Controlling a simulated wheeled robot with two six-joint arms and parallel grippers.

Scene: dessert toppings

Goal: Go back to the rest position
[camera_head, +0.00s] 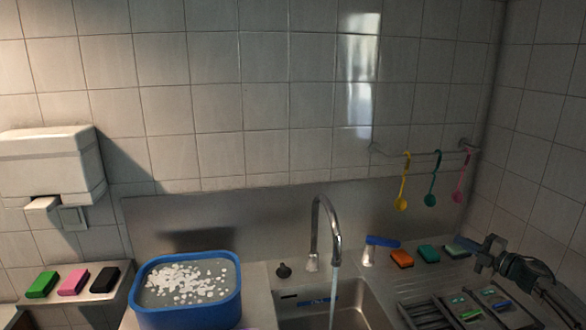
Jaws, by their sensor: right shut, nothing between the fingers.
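My right gripper (482,254) is at the right side of the head view, its arm coming in from the right edge. It is shut and holds nothing. It shows in front of the far right part of the steel counter, close in the picture to a green sponge (454,250). I cannot tell how high it is above the counter. My left gripper is not in view.
A steel sink (372,312) has a running tap (314,225). Several sponges lie on both sides. A rack (408,312) is below my right arm. Spoons hang from a rail (390,155).

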